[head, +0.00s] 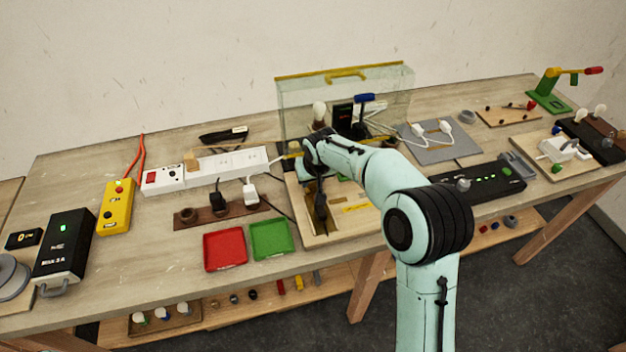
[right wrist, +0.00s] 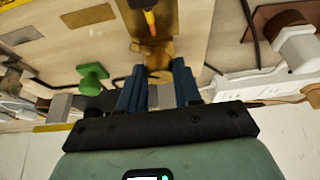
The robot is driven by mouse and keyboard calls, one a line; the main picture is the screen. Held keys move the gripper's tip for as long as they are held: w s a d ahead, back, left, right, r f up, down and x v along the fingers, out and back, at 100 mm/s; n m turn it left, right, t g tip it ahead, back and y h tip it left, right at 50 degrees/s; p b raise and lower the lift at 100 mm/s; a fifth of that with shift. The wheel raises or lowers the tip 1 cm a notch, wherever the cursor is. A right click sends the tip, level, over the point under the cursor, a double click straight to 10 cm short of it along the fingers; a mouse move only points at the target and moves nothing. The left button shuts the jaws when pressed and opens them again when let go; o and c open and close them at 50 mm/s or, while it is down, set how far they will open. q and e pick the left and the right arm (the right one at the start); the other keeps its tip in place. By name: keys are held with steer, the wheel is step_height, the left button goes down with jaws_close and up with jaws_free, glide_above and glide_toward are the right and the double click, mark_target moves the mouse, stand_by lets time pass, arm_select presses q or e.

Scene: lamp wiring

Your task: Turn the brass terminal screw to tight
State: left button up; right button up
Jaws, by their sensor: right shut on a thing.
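In the right wrist view, my right gripper (right wrist: 158,72) has its two blue fingers closed around a small brass piece (right wrist: 160,76), which looks like the terminal screw. The fingers hide its sides, so how far it is turned cannot be seen. A brass plate (right wrist: 164,47) lies just beyond the fingertips, with an orange-and-dark rod (right wrist: 150,18) above it. In the head view, my right arm reaches over a wooden board (head: 349,226), and its wrist hides most of the screw area. My left gripper is not in view.
Red (head: 225,248) and green (head: 271,239) trays sit at the front. A clear guard with a yellow top edge (head: 345,72) stands behind. A green knob (right wrist: 92,75) is near the fingers.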

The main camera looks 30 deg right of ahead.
steer(key=m+h, duration=0.1)
steer(key=m, duration=0.3)
steer(key=shift+w+a+m+g+h+b, duration=0.1)
steer(key=shift+a+m+g+h+b, duration=0.1)
steer(key=shift+m+g+h+b, duration=0.15)
steer(key=shift+m+g+h, duration=0.45)
steer(key=shift+m+h, duration=0.1)
steer(key=shift+m, duration=1.2)
steer(key=o, duration=1)
steer(key=shift+o, duration=0.2)
steer(key=v, duration=1.3)
steer(key=shift+r+p, duration=0.25)
steer(key=shift+p, duration=0.15)
steer(key=shift+w, duration=0.1)
